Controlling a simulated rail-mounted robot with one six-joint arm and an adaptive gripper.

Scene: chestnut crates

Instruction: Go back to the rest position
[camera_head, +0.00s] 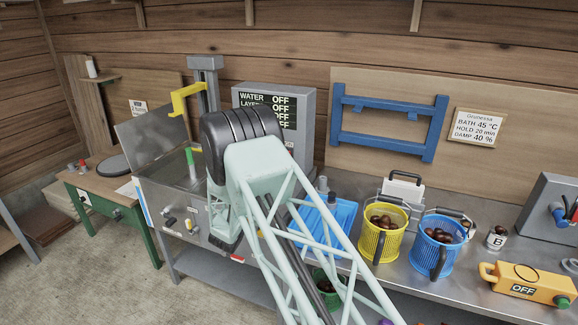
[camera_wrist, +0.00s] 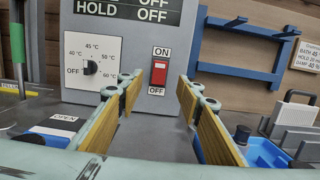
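In the wrist view my gripper (camera_wrist: 158,92) is open, with nothing between its two wood-faced fingers. It points at the grey control box (camera_wrist: 200,55). A red switch (camera_wrist: 159,72) marked ON and OFF shows between the fingers, and a temperature dial (camera_wrist: 90,68) points at OFF on the left. I cannot tell whether the fingertips touch the box. In the head view my arm covers the gripper and part of the control box (camera_head: 307,100), whose display lines read OFF.
A blue tray (camera_head: 335,215), a yellow basket (camera_head: 369,240) and a blue basket (camera_head: 425,262), both holding chestnuts, stand on the metal bench right of my arm. A yellow box (camera_head: 515,283) marked OFF lies farther right. A blue rack (camera_head: 388,143) hangs behind.

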